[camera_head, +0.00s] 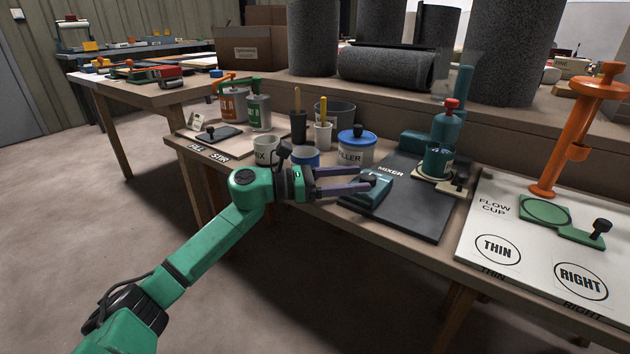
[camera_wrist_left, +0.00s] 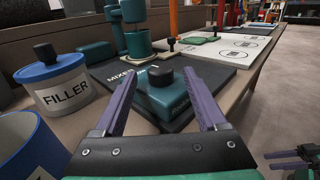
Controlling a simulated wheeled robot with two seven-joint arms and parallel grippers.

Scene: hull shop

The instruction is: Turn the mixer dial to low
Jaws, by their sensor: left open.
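The mixer dial (camera_wrist_left: 160,76) is a black round knob on a small teal control box (camera_wrist_left: 168,98). The box sits at the front left of the dark mat marked MIXER (camera_head: 433,208). My left gripper (camera_head: 372,180) is open, with its two purple fingers reaching toward the dial. In the left wrist view the fingers stand apart on either side of the dial, and I cannot tell whether they touch it. The dial's setting marks are not readable. The teal mixer (camera_head: 447,130) with a red knob stands behind. Part of my right gripper (camera_wrist_left: 290,160) shows in the left wrist view's lower right corner.
The FILLER tin (camera_head: 355,150) and a blue-rimmed container (camera_head: 305,158) stand left of the box. A white mix cup (camera_head: 265,151) is beside my left wrist. On the right is the white flow cup board (camera_head: 520,250) with an orange stand (camera_head: 570,140).

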